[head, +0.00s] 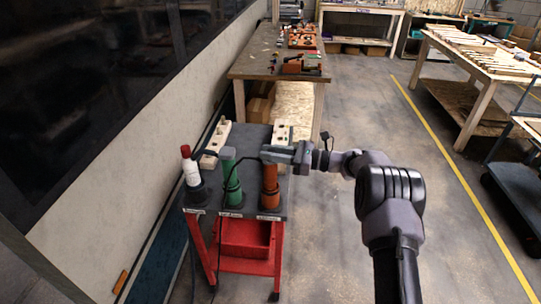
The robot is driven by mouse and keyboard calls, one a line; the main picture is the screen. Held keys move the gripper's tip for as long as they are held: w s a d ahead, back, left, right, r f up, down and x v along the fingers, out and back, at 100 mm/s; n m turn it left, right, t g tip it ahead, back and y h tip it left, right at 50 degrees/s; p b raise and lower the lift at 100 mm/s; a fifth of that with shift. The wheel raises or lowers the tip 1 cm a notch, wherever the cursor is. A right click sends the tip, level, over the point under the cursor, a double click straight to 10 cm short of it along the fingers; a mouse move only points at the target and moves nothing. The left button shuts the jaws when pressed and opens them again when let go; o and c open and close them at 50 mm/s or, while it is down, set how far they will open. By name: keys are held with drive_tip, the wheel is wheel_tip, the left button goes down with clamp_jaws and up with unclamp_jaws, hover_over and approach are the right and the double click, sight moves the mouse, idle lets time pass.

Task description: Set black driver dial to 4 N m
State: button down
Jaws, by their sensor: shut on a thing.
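Three upright tools stand in dark round bases along the front of a small cart: a white one with a red top (191,170), a green one (231,180) and an orange one (270,186). No tool shows clearly as a black driver. My gripper (272,154) reaches in from the right and is shut at the top end of the orange tool. My gripper hides that top end, so no dial or scale can be read. Dark cables loop around the tools.
The dark cart top (248,138) carries pale blocks with holes (215,143) behind the tools. A red bin (245,236) sits below. A wooden workbench (261,62) stands behind, a wall runs along the left, and open floor (350,110) lies to the right.

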idle(0.3)
drive_tip(key=c, duration=1.2)
unclamp_jaws()
drive_tip(key=s+d+p, duration=0.1)
drive_tip(key=d, duration=0.4)
drive_tip(key=s+d+p, duration=0.1)
drive_tip(key=d, duration=0.5)
drive_tip(key=s+d+p, duration=0.1)
drive_tip(key=d, duration=0.5)
drive_tip(key=shift+p, duration=0.35)
